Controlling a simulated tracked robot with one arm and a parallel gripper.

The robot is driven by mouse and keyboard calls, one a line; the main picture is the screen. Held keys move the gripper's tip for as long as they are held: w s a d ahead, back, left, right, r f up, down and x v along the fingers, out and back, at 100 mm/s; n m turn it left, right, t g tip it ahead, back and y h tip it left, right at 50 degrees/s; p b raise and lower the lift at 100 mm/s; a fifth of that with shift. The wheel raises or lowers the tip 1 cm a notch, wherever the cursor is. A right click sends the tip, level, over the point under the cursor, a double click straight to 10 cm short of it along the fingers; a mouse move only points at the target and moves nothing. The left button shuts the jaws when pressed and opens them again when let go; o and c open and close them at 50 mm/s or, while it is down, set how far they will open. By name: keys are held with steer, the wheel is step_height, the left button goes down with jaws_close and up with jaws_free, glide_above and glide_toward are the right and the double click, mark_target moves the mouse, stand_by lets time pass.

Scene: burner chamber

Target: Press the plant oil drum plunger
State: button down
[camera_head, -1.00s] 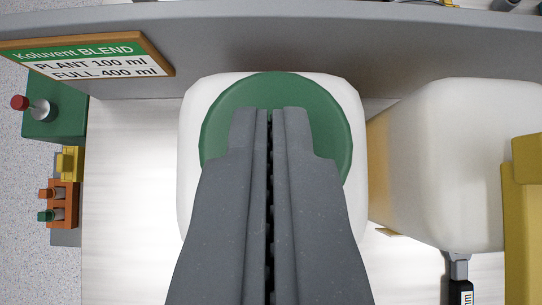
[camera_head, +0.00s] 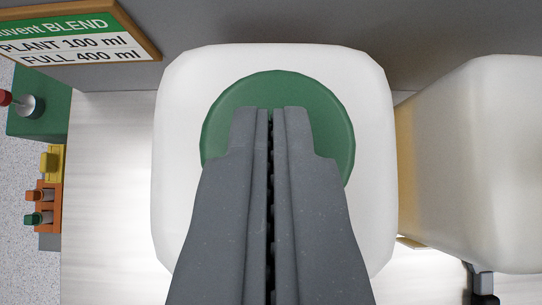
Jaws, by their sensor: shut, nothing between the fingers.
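A white drum (camera_head: 175,150) with rounded corners stands in the middle of the head camera view, seen from above. A round green plunger cap (camera_head: 325,100) sits at its centre. My gripper (camera_head: 270,112) is shut and empty. Its fingertips lie over the middle of the green cap, and my fingers hide the cap's lower part and much of the drum's near side. From this view I cannot tell whether the tips touch the cap.
A second white container (camera_head: 480,150) stands close on the right. A sign (camera_head: 70,35) reading "BLEND, PLANT 100 ml, FULL 400 ml" is at upper left. A green box (camera_head: 40,105) with a red-knobbed lever and small orange parts (camera_head: 45,215) lie left. Pale counter shows between.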

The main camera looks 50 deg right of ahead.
steer(key=shift+s+f, duration=0.1)
steer(key=shift+f, duration=0.3)
steer(key=shift+r, duration=0.55)
steer(key=r+p, duration=0.1)
steer(key=r, duration=0.3)
steer(key=shift+a, duration=0.2)
steer(key=b+v, duration=0.1)
steer(key=v, duration=0.8)
steer(key=shift+r, duration=0.15)
steer(key=shift+s, duration=0.1)
